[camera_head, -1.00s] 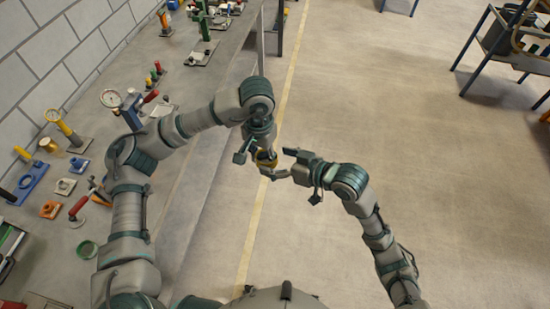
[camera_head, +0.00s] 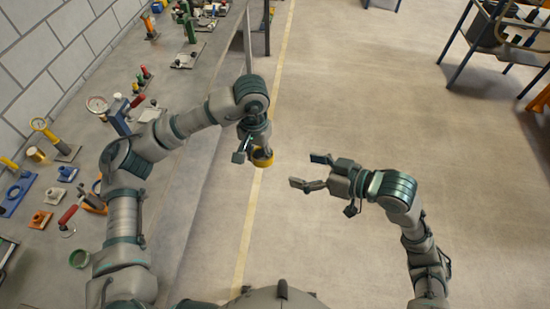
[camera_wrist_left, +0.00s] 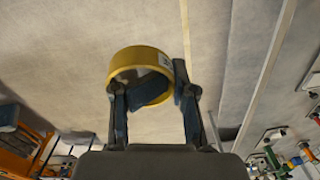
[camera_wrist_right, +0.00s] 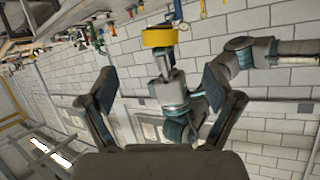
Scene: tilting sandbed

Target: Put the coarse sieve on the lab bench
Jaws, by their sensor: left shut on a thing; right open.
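The coarse sieve appears to be the yellow ring (camera_head: 262,158) in my left gripper. My left gripper (camera_head: 250,156) is shut on its wall and holds it in the air, off the front edge of the lab bench (camera_head: 205,130). In the left wrist view one finger is inside the yellow ring (camera_wrist_left: 125,62) and the other outside, with a small white label near it. My right gripper (camera_head: 305,172) is open and empty, to the right of the sieve and apart from it. The right wrist view also shows the yellow ring (camera_wrist_right: 160,37) beyond its open fingers.
A dark metal rack (camera_head: 500,40) stands at the far right.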

